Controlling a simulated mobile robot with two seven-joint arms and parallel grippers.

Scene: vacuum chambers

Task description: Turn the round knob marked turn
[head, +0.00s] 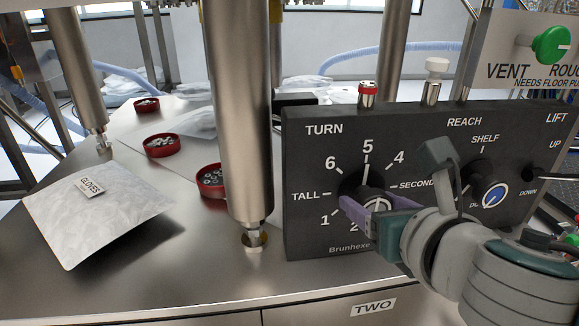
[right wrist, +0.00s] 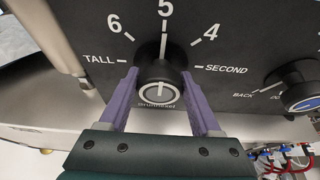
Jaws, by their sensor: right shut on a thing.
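The round knob marked TURN is black with a white line on its face; it sits on a dark control panel (head: 305,230) amid the marks TALL, 1, 2, 4, 5, 6 and SECOND. In the head view the knob (head: 375,203) is partly hidden by my right gripper (head: 366,214). In the right wrist view the knob (right wrist: 158,88) lies between the two purple fingers of my right gripper (right wrist: 160,92), which is shut on it. The white line on the knob's face stands about upright, and a white mark above points at 5. My left gripper is not in view.
Right of the knob is a REACH knob with a blue face (head: 495,195). A green VENT/ROUGH knob (head: 551,44) is above right. A steel post (head: 238,120) stands just left of the panel. A GLOVES packet (head: 95,210) and red dishes (head: 162,146) lie on the steel table.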

